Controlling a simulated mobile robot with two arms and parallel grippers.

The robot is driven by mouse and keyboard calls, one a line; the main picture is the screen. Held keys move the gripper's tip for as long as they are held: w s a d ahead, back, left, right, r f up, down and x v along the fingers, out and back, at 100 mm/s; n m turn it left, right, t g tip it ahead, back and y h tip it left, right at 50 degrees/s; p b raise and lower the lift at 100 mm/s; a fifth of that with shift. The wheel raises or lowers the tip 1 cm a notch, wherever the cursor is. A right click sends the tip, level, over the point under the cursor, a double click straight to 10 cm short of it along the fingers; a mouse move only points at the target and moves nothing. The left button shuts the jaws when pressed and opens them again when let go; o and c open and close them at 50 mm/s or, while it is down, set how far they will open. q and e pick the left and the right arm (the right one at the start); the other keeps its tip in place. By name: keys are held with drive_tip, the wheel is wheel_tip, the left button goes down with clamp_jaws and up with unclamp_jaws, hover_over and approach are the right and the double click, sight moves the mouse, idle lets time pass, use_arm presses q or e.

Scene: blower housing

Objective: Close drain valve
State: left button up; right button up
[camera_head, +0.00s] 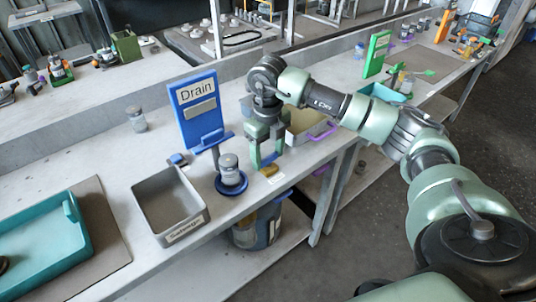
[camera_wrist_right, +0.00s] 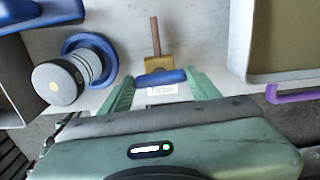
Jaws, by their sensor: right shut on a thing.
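The drain valve (camera_wrist_right: 157,63) shows in the wrist view as a yellow body with a brown pipe stub running away from me and a blue handle (camera_wrist_right: 160,77) across its near side. A small white label below the handle reads "Drain". My right gripper (camera_head: 267,162) reaches down from above at the bench's front edge. In the wrist view its two green fingers (camera_wrist_right: 160,82) stand at the two ends of the blue handle, shut on it. In the head view only a bit of the yellow valve body (camera_head: 269,171) shows below the fingers. My left gripper is not in view.
A blue "Drain" sign (camera_head: 198,112) stands behind. A grey-capped jar (camera_head: 229,168) on a blue round base stands left of the gripper, and a grey "Salvage" bin (camera_head: 168,207) further left. A bucket (camera_head: 258,228) stands below.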

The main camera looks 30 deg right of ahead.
sight(268, 156)
drive_tip(key=shift+r+m, duration=0.1)
drive_tip(key=shift+m, duration=0.3)
drive_tip(key=o, duration=1.4)
wheel_tip(268, 156, up, 8)
drive_tip(key=shift+f+b, duration=0.15)
drive_tip(key=shift+b, duration=0.5)
